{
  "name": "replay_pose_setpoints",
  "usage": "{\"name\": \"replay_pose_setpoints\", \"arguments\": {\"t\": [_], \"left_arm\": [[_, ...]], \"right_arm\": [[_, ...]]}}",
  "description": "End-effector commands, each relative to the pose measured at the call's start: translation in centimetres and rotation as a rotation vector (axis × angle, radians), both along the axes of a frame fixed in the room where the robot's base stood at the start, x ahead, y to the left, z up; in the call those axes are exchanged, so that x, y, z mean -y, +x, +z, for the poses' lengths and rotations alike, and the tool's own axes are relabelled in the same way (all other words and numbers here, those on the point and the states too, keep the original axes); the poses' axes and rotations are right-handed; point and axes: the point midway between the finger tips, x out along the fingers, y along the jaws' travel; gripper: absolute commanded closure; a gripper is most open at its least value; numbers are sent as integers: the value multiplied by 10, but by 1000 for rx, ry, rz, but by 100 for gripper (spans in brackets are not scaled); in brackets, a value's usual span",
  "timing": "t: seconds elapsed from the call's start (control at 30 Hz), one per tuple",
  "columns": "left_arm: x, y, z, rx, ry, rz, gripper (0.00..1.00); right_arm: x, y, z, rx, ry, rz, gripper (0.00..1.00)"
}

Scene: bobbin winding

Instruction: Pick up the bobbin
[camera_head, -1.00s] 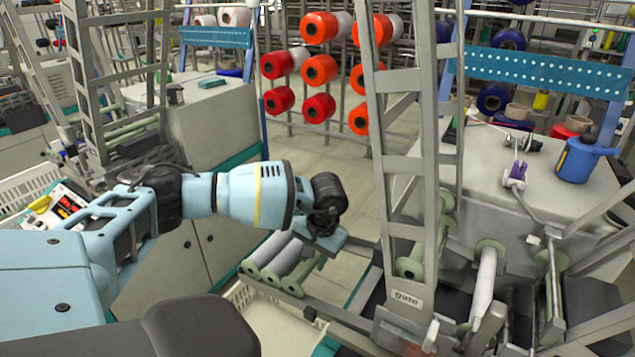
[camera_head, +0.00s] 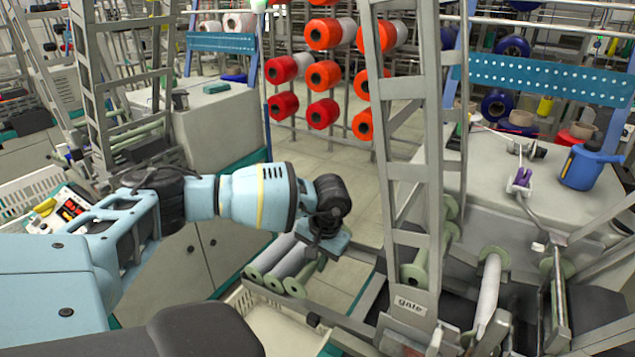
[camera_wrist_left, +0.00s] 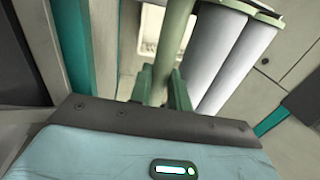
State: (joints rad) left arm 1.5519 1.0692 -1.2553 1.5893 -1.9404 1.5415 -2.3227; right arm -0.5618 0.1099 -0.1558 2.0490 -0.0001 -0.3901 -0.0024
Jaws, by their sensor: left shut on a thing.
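My left gripper (camera_head: 322,246) is over the row of bobbins beside the cream crate, pointing down. In the left wrist view my left gripper's green fingers (camera_wrist_left: 162,85) are shut around the bare, pale green core of a bobbin (camera_wrist_left: 174,40). The far end of the held bobbin is hidden. My right gripper is not in view.
A cream crate (camera_head: 262,318) stands just in front of the row. A tall grey frame marked "gate" (camera_head: 410,304) rises to the right, with more bobbins (camera_head: 488,290) beyond it. A blue can (camera_head: 585,166) stands on a machine top. Floor shows behind the gripper.

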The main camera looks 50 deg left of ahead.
Motion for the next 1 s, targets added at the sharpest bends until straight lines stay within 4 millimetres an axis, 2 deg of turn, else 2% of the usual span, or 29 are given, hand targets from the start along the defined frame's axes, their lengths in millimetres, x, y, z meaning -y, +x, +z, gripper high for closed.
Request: {"name": "replay_pose_setpoints", "arguments": {"t": [0.2,0.43,0.6,1.0], "left_arm": [[0,1,43,4,0,-2,100],[0,0,75,2,0,-1,100],[0,0,84,1,0,-2,100],[0,0,84,0,0,-2,100]], "right_arm": [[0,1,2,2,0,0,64],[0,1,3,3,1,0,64],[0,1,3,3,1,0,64],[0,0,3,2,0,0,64]]}}
